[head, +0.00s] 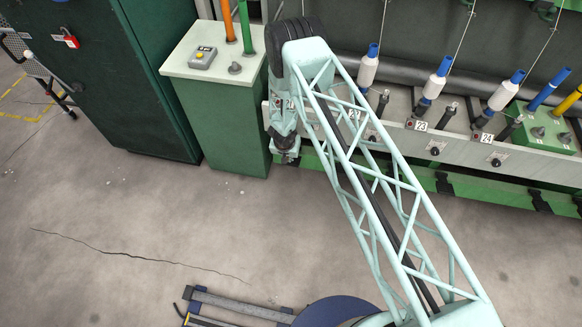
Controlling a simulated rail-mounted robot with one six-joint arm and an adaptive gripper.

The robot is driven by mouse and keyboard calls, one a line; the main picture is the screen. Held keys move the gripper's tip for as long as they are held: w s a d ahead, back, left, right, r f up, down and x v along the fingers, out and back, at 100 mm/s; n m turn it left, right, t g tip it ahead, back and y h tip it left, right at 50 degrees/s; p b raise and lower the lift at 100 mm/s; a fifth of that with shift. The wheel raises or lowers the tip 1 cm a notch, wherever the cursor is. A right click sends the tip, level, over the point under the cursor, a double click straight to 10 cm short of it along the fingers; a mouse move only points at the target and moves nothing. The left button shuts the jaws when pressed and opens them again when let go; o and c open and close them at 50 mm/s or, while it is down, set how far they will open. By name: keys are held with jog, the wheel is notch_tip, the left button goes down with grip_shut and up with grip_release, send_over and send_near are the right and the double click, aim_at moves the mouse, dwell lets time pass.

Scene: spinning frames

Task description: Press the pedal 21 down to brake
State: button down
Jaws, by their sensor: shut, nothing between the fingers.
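My gripper (287,157) hangs at the end of my pale green lattice arm, in front of the left end of the spinning frame, just right of the green cabinet. It is small in this view and looks shut and empty. I cannot make out pedal 21; that part of the frame's lower edge is largely covered by my arm and gripper. Dark pads, possibly pedals, sit on the low green rail (470,190) farther right, one of them below position 23 (443,183). I cannot tell whether my gripper touches anything.
A tall dark green cabinet (110,80) is farther left. White bobbins (433,82) line the frame. Bare cracked floor (150,230) lies in front.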

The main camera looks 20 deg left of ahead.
aim_at(288, 165)
jog(key=shift+f+b, duration=1.95)
jog(key=shift+f, duration=0.95)
jog(key=shift+r, duration=0.1)
jog(key=shift+s+r+p, duration=0.35)
jog(key=shift+s+p, duration=0.1)
jog(key=shift+s, duration=0.25)
jog(key=s+r+p, duration=0.2)
jog(key=s, duration=0.4)
jog(key=shift+d+r, duration=0.3)
jog(key=shift+r, duration=0.05)
jog(key=shift+r, duration=0.1)
dwell(1.8)
